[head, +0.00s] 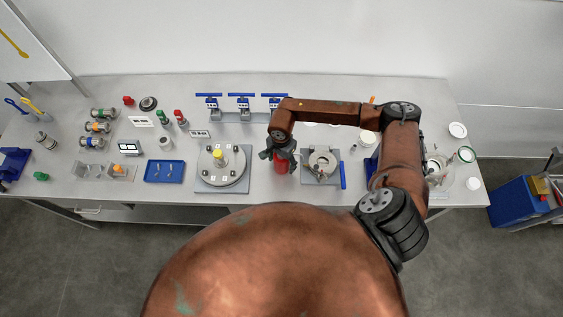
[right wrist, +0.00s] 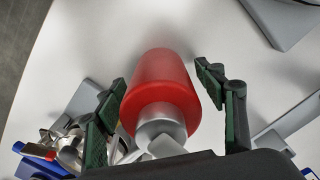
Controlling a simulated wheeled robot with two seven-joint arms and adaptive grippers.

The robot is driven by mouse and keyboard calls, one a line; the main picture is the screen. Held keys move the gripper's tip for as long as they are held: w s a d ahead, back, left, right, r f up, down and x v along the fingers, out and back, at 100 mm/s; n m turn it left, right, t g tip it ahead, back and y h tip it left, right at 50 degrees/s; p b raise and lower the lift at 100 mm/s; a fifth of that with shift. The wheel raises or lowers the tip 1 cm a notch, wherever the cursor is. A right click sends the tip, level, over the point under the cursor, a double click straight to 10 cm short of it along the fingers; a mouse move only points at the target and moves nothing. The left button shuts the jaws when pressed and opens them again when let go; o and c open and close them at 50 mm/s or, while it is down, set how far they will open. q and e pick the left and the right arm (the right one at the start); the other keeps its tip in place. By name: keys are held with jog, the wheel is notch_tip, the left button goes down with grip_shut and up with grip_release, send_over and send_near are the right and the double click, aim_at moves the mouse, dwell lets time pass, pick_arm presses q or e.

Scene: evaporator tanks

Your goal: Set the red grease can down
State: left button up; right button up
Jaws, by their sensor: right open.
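The red grease can (head: 281,164) stands on the grey bench between the round flanged plate and the small square fixture. In the right wrist view the can (right wrist: 162,85) shows its red body and silver neck, between the two green-black fingers. My right gripper (right wrist: 165,95) is open around the can, with a visible gap at the right finger; the left finger is close to the can's side. In the head view my right gripper (head: 281,152) is at the can's top and partly hides it. My left gripper is not in view.
A round plate with a yellow knob (head: 222,166) is left of the can. A square fixture (head: 321,166) with a blue-handled tool (head: 343,175) is to the right. Blue-handled valves (head: 240,106) stand behind. A blue tray (head: 164,171) lies farther left. The bench's front edge is near the can.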

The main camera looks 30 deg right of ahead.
jog(key=shift+w+r, duration=0.1)
jog(key=shift+r, duration=0.25)
notch_tip(320, 180, up, 10)
jog(key=b, duration=0.3)
jog(key=shift+r, duration=0.8)
